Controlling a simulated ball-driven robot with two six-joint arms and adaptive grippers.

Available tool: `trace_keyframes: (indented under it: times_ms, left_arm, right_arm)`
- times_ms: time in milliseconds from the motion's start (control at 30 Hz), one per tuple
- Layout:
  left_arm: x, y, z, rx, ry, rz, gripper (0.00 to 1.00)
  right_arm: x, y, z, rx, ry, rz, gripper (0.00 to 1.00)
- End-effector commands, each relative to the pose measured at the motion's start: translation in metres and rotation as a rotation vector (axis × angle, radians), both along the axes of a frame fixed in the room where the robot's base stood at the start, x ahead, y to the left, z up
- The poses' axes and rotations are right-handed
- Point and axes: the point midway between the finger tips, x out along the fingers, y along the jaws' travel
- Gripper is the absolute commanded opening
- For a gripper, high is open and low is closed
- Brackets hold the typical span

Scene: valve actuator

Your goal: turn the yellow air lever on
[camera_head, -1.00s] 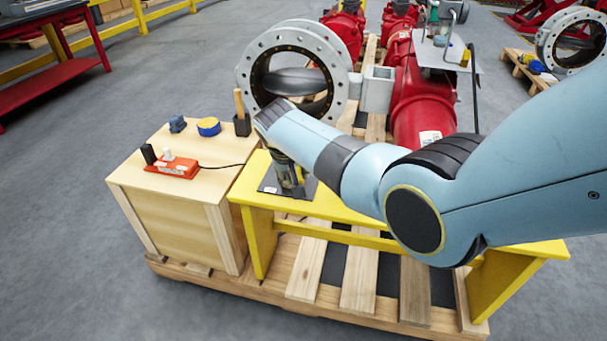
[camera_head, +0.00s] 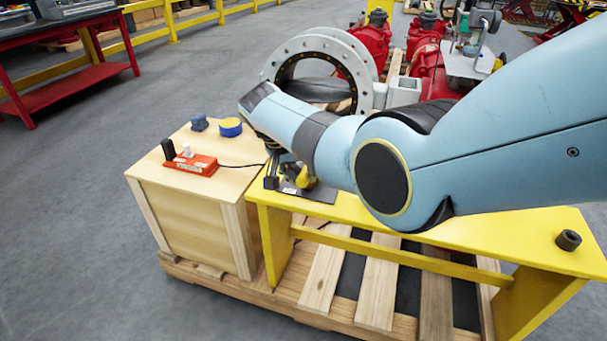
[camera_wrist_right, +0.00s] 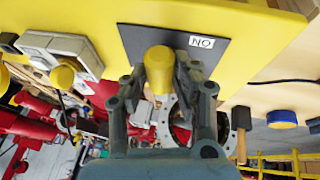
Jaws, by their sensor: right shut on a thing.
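The yellow lever (camera_wrist_right: 159,66) stands at the black plate (camera_wrist_right: 140,42) on the yellow bench. In the right wrist view it is between the two fingers of my right gripper (camera_wrist_right: 160,78), which is shut on it. A white label on the plate reads "NO" as seen in that view. In the head view a yellow part of it (camera_head: 305,178) shows above the plate (camera_head: 318,193). My right gripper (camera_head: 284,168) is low over the plate there, mostly hidden by my wrist. The lever's exact angle cannot be told. My left gripper is not in view.
A wooden box (camera_head: 190,225) stands left of the yellow bench (camera_head: 470,238). On it are a red-orange switch block (camera_head: 192,164), a blue-yellow disc (camera_head: 230,127) and a dark blue piece (camera_head: 199,122). A large flanged valve (camera_head: 318,75) is behind my wrist. The bench's right part is mostly clear.

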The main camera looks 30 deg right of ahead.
Motion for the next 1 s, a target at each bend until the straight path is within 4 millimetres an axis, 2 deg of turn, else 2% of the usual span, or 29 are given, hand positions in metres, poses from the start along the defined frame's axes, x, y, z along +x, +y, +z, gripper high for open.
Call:
trace_keyframes:
  times_ms: [233, 267, 400, 767, 867, 1000]
  left_arm:
    - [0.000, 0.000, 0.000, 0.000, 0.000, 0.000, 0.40]
    - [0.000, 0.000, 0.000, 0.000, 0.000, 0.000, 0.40]
    - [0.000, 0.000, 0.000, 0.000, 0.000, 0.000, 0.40]
    - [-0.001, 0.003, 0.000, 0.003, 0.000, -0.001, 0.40]
    - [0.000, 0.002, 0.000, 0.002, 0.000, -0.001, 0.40]
    - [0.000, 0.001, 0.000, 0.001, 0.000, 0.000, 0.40]
  right_arm:
    - [0.000, -0.001, 0.000, -0.001, 0.001, 0.000, 0.00]
    - [0.000, -0.001, 0.000, -0.001, 0.001, 0.000, 0.31]
    - [0.000, 0.000, 0.000, -0.001, 0.001, 0.001, 0.49]
    - [0.000, 0.002, 0.004, 0.000, -0.001, 0.001, 0.50]
    - [-0.001, 0.008, 0.014, 0.000, -0.001, 0.003, 0.50]
    - [-0.005, 0.020, 0.040, 0.003, -0.005, 0.003, 0.50]
